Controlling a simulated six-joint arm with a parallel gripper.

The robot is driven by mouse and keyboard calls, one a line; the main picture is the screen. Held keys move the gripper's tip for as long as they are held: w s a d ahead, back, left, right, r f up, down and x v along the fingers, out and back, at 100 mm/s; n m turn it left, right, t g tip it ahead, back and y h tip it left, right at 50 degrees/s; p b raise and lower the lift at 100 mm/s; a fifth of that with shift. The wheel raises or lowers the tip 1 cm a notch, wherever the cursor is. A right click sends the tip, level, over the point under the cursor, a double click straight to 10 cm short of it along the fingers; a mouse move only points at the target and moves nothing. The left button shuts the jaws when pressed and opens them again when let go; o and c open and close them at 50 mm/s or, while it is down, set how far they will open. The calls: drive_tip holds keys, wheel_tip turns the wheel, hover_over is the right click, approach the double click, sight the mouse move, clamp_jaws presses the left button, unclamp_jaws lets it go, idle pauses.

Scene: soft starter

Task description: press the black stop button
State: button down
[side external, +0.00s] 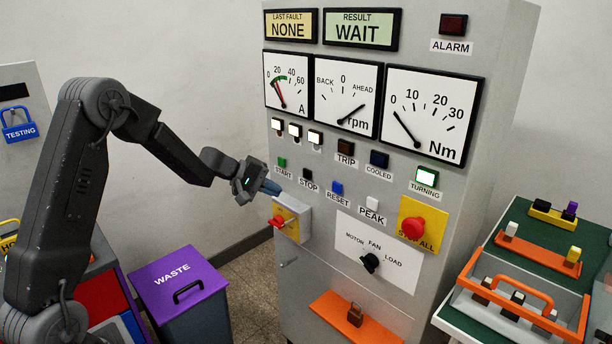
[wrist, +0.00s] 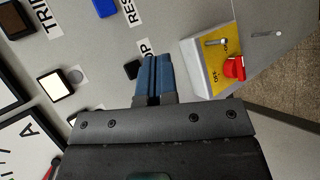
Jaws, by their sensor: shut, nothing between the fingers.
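The black stop button (side external: 307,174) sits on the grey cabinet front above its STOP label, between the green start button (side external: 282,162) and the blue reset button (side external: 337,187). My gripper (side external: 271,187) is shut and empty, its blue fingers pointing at the panel just left of and below the stop button. In the wrist view the black button (wrist: 131,69) shows beside the left edge of the shut fingertips (wrist: 154,57), partly covered by them. The fingers also hide part of the STOP label. I cannot tell how far the tips are from the panel.
A red stop-all knob (side external: 413,227) and a selector (side external: 370,261) lie to the right. The result display (side external: 361,30) reads WAIT; the turning lamp (side external: 427,176) is lit.

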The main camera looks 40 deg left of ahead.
drive_tip(key=w, duration=0.8)
drive_tip(key=shift+w, duration=0.25)
idle(1.9)
drive_tip(key=shift+w, duration=0.2)
drive_tip(key=shift+w, duration=0.4)
idle(0.7)
drive_tip(key=shift+s, duration=0.85)
drive_tip(key=shift+s, duration=2.5)
